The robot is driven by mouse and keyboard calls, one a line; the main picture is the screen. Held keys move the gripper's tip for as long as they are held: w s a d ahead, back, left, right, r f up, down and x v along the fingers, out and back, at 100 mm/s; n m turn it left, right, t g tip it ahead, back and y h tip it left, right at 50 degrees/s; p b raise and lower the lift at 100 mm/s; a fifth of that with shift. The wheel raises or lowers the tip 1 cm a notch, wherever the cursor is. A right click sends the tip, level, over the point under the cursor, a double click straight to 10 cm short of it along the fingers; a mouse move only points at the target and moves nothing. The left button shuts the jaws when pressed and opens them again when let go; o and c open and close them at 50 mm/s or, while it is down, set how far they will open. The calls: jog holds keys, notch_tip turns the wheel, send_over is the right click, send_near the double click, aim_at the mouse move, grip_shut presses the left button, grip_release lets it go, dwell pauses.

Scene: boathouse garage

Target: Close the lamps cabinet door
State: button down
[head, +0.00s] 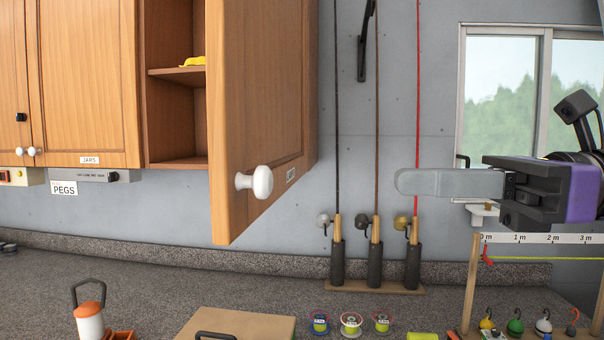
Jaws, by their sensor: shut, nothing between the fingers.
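An open wooden cabinet door (262,95) stands swung out from the wall cabinet toward me, showing its face at a steep angle. It has a white round knob (262,182) near its lower front corner. A small label (291,174) on it is too foreshortened to read, so I cannot confirm it says lamps. The open compartment (178,118) left of the door has a shelf with something yellow on it. My gripper (402,182) is at the right, fingers together, pointing left at about knob height. It is empty, apart from the door and knob.
Shut cabinets marked JARS (90,100) are at the left. Upright fishing rods in a rack (375,287) stand on the counter behind. Air between door and gripper is clear.

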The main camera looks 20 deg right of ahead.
jog(key=p, duration=0.4)
send_near(272, 178)
jog(key=x, duration=0.5)
jog(key=shift+a+r, duration=0.15)
jog(key=shift+x, duration=0.8)
